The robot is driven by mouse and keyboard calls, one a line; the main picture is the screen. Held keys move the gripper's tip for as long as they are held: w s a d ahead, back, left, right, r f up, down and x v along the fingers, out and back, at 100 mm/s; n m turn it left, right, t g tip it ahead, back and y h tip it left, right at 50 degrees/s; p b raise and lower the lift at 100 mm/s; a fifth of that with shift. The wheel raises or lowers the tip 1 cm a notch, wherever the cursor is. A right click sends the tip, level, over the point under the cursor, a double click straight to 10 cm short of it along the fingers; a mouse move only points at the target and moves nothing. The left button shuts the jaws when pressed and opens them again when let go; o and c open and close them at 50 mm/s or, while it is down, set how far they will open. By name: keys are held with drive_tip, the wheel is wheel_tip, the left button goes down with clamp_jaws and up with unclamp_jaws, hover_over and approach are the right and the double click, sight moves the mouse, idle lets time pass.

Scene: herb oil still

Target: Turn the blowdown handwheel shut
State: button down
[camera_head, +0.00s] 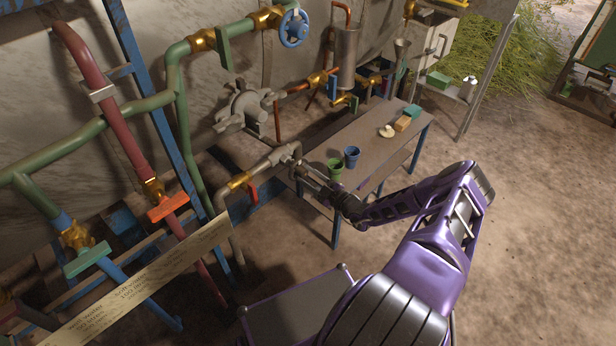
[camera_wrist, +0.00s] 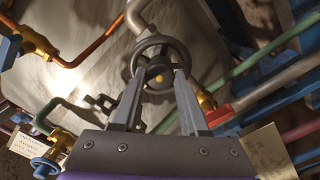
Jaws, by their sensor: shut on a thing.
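A grey handwheel (camera_wrist: 163,49) with a yellowish hub centre is straight ahead in the wrist view, at the end of a grey pipe. I take it as the blowdown handwheel, though no readable label on it shows. My gripper (camera_wrist: 157,74) has its two fingers apart, with the tips at the lower left and lower right of the wheel, shut on it. In the head view my gripper (camera_head: 308,179) is at the end of the purple arm, against the grey pipe end beside the bench. The wheel is mostly hidden there.
A bench (camera_head: 366,150) stands just behind, with a green cup (camera_head: 335,169) and a blue cup (camera_head: 352,157) close to my gripper. A red lever (camera_head: 252,192) and green pipes are left. A blue handwheel (camera_head: 294,28) is higher up. Open ground lies right.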

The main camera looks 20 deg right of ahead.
idle(0.3)
drive_tip(key=shift+c, duration=2.1)
unclamp_jaws()
drive_tip(key=shift+s, duration=0.1)
drive_tip(key=p+v, duration=0.1)
drive_tip(key=v, duration=1.6)
drive_tip(key=shift+s+d, duration=0.1)
